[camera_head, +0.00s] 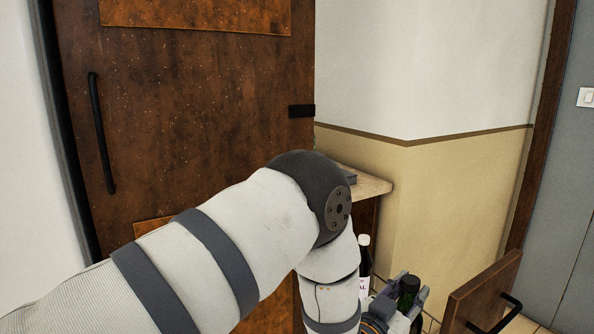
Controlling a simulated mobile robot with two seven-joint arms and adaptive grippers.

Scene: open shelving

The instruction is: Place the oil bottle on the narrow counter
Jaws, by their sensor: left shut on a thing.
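My left arm comes in from the left and bends down at the elbow. Its gripper (414,284), low at the right of centre, is shut on a dark green bottle (408,292), which looks like the oil bottle. Only the upper part of that bottle shows between the fingers; its lower part is out of frame. The narrow counter (372,186) is a light wooden top against the wall, above and left of the gripper, and my elbow hides much of it. My right gripper is not in view.
A dark bottle with a white cap (364,262) and a white label stands below the counter, just left of the gripper. A wooden drawer or door front (482,292) with a black handle juts out at lower right. A small grey object (350,177) is on the counter. A brown door (200,110) fills the left.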

